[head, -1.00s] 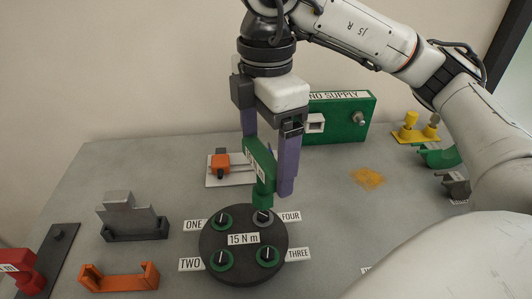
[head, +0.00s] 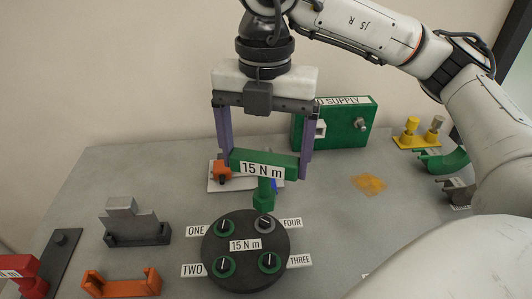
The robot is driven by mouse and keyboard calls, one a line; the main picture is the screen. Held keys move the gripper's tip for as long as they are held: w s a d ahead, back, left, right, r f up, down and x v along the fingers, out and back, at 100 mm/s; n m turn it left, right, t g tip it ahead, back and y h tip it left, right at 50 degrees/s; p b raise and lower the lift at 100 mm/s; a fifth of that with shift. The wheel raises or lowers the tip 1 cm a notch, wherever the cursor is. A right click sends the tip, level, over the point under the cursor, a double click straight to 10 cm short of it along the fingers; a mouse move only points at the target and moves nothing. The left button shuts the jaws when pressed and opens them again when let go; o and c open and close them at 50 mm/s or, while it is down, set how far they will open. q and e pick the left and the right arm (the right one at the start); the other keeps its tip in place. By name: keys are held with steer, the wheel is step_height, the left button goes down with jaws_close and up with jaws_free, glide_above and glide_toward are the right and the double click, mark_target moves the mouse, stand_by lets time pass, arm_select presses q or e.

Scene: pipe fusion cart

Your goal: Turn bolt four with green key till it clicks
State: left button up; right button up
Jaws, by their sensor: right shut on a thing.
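My right gripper (head: 264,148) points down with its purple fingers shut on the two ends of the green key's handle. The green key (head: 265,185) is upright, its handle lying left to right with a "15 N m" label towards me. Its socket end hangs just behind and above bolt four (head: 265,223), and a gap seems to show between them. Bolt four sits at the upper right of the dark round flange (head: 245,272), in a grey ring with a white mark. Bolts one (head: 225,227), two (head: 223,266) and three (head: 268,261) have green rings. My left gripper is out of view.
A green supply box (head: 345,125) stands behind on the right. An orange clamp on a white plate (head: 221,172) is behind the key. A grey block (head: 125,218), an orange holder (head: 122,284) and a red tool (head: 20,275) are left. Yellow powder (head: 369,184) lies right.

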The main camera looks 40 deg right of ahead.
mark_target(265, 185)
steer(key=shift+r+n, duration=0.15)
steer(key=shift+n, duration=1.15)
steer(key=shift+f+b, duration=2.35)
steer(key=shift+f, duration=0.2)
steer(key=shift+f+b, duration=0.5)
steer(key=shift+f, duration=0.25)
steer(key=shift+f+b, duration=0.3)
steer(key=shift+b, duration=0.15)
